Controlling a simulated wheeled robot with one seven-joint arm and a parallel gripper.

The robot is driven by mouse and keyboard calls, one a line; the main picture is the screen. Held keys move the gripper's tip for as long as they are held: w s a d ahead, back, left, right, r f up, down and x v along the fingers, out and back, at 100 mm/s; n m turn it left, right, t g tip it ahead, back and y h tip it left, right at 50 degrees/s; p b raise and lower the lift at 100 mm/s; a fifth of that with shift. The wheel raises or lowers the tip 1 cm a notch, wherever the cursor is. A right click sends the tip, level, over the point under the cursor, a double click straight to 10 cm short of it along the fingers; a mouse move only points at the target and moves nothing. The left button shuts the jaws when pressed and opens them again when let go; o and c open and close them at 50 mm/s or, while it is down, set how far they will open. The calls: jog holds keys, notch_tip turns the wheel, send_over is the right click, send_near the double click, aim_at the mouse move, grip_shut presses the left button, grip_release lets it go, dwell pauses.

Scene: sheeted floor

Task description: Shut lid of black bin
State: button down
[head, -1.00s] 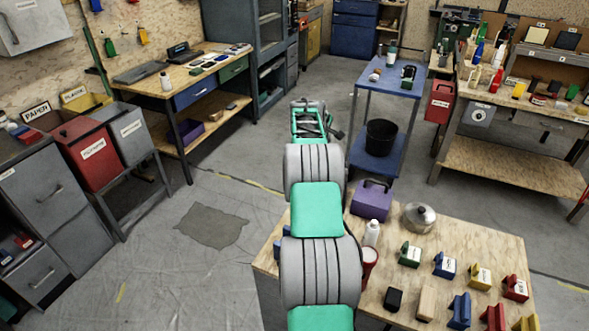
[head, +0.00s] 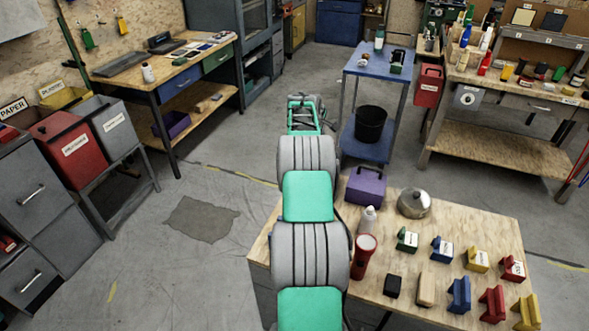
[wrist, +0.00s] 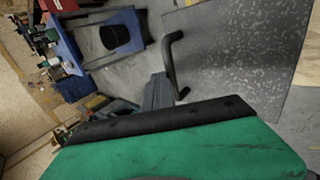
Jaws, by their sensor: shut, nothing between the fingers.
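A round black bin (head: 371,124) stands on the lower shelf of the blue cart in the head view. Its top looks open, and I cannot make out a lid. A dark rounded thing, perhaps this bin, shows near the top of the wrist view (wrist: 122,37). My gripper (head: 304,102) is at the far end of my green and grey arm, left of the cart and apart from the bin. It is shut and empty. In the wrist view my green wrist housing fills the bottom, and the fingertips are not clear.
The blue cart (head: 380,62) carries small items on top. A wooden table (head: 420,205) with a purple toolbox (head: 365,187), a pot and several coloured blocks is close on the right. A grey speckled panel (wrist: 225,55) with a black handle is near my wrist. Floor left of my arm is clear.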

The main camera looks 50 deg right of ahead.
notch_tip(320, 180, up, 14)
jog(key=s+a, duration=0.1)
jog(key=a, duration=0.1)
jog(key=shift+a+f, duration=0.15)
jog(key=shift+a, duration=0.15)
